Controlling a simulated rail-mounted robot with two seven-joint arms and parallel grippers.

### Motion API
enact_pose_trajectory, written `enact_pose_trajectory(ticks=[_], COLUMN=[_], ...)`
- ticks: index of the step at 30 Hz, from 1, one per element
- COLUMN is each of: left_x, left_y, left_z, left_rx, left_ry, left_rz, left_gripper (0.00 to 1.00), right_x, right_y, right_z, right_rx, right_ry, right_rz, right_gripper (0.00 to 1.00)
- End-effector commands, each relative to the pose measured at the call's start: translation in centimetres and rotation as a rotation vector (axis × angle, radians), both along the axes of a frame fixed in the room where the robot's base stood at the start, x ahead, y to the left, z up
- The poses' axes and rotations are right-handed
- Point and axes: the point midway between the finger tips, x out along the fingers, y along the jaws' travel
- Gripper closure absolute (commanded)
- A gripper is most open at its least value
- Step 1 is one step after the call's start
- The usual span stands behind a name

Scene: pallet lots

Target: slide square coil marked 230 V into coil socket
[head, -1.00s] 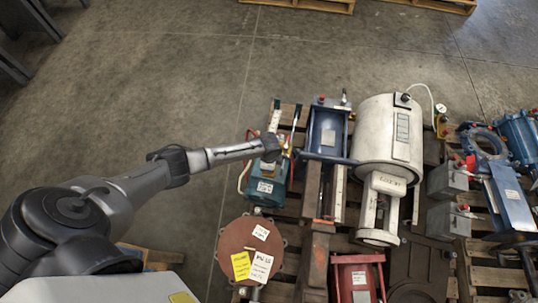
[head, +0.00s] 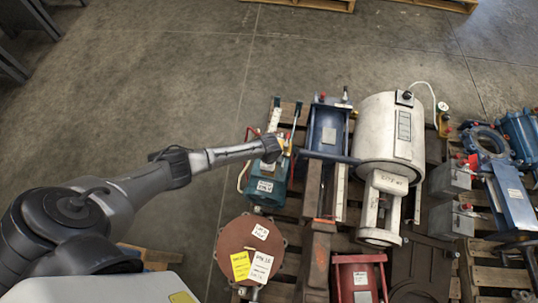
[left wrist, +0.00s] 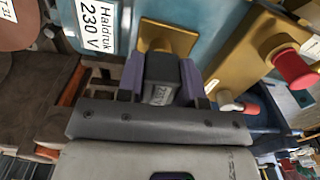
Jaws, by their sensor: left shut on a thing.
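My left gripper (left wrist: 162,80) has its purple-padded fingers closed on both sides of a dark square coil (left wrist: 160,68) in the left wrist view. Part of a pale marking shows on the coil, but it is too cut off to read. The coil's far end is at a brass block (left wrist: 172,37) on a teal unit (left wrist: 208,22); whether it is seated there I cannot tell. No separate socket can be made out. A white label (left wrist: 97,27) reading 230 V is beside the coil. In the head view my left gripper (head: 276,149) is at the teal unit (head: 266,186).
A second brass block (left wrist: 262,45) with a red cap (left wrist: 293,68) stands close right of the gripper. A blue cylinder unit (head: 327,130) and a white tank (head: 386,135) stand to the right on the pallet. A brown round flange (head: 232,233) lies nearer.

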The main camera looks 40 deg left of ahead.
Motion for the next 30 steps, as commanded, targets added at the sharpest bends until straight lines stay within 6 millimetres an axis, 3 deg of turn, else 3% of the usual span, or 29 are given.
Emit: enact_pose_trajectory(ticks=[5,6,14,23,30], left_x=[0.0,0.0,0.0,0.0,0.0], left_y=[0.0,0.0,0.0,0.0,0.0], left_z=[-0.5,-0.4,-0.4,0.0,3.7], left_rx=[0.000,0.000,0.000,0.000,0.000], left_ry=[0.000,0.000,0.000,0.000,-0.001], left_rz=[0.000,0.000,0.000,0.000,-0.001], left_gripper=[0.92,0.62,0.38,0.36,0.36], right_x=[0.0,0.0,0.0,0.0,0.0], right_y=[0.1,0.1,0.3,0.3,0.2], right_z=[-0.4,-0.2,-0.2,0.0,2.6], right_rx=[0.002,0.003,0.009,0.011,0.008], right_ry=[0.000,-0.001,0.000,0.000,0.000], right_rz=[-0.001,-0.002,-0.005,-0.007,-0.006], right_gripper=[0.57,0.57,0.57,0.57,0.57])
